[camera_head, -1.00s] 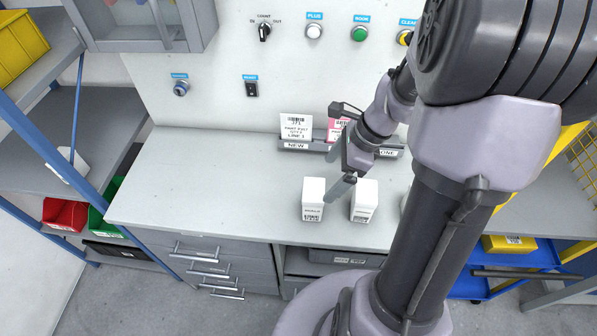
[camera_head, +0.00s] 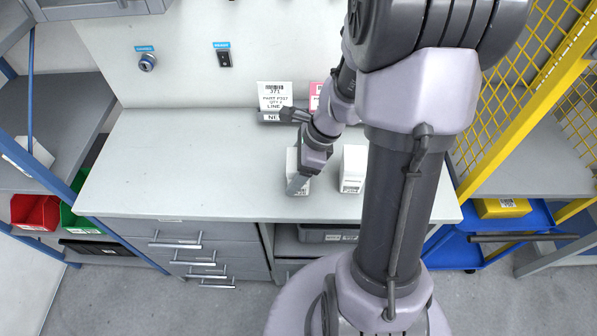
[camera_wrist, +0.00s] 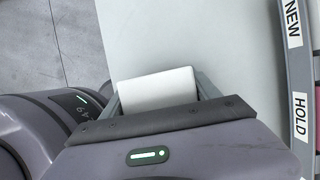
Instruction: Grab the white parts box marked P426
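Two white boxes stand upright on the grey worktop (camera_head: 190,165) in the head view. The left white box (camera_head: 292,160) is partly hidden behind my gripper (camera_head: 298,184). The right white box (camera_head: 353,165) stands a little apart, with a dark printed label too small to read. I cannot read P426 on either. In the wrist view, a white box (camera_wrist: 158,88) lies between the two fingers of my gripper (camera_wrist: 160,95). The fingers are apart, one on each side of it, with a narrow gap seeming to show at the right finger.
A label rail stands behind the boxes, with a white card (camera_head: 275,97) and a pink card; the wrist view shows NEW and HOLD on the rail (camera_wrist: 297,90). The left worktop is clear. A yellow box (camera_head: 502,208) sits on a blue cart at right.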

